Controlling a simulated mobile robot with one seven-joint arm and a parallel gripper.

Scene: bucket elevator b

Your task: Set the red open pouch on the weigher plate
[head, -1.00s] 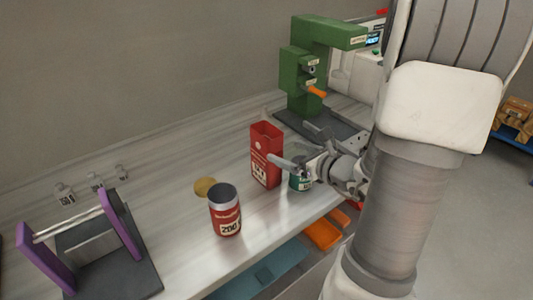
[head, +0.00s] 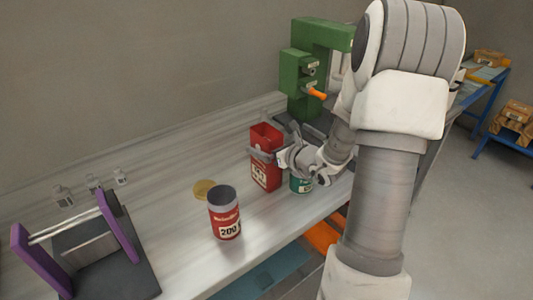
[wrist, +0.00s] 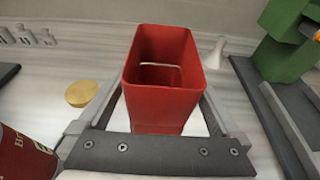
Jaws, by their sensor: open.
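The red open pouch (head: 265,172), a tall open-topped box with a white label, stands upright on the bench in the head view. The wrist view looks into its open top (wrist: 160,75), where a thin pale wire-like loop shows inside. My gripper (head: 271,143) is open at the pouch's upper part. In the wrist view my gripper (wrist: 160,100) has one finger on each side of the pouch. I cannot tell whether either finger touches it. I cannot make out the weigher plate; my arm covers the area right of the green machine.
A red can (head: 225,214) stands in front, with a gold disc (head: 204,190) behind it. A teal can (head: 301,182) stands close right of the pouch. The green machine (head: 305,75) stands behind, and a purple-sided rack (head: 85,245) at left. Bench between can and rack is clear.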

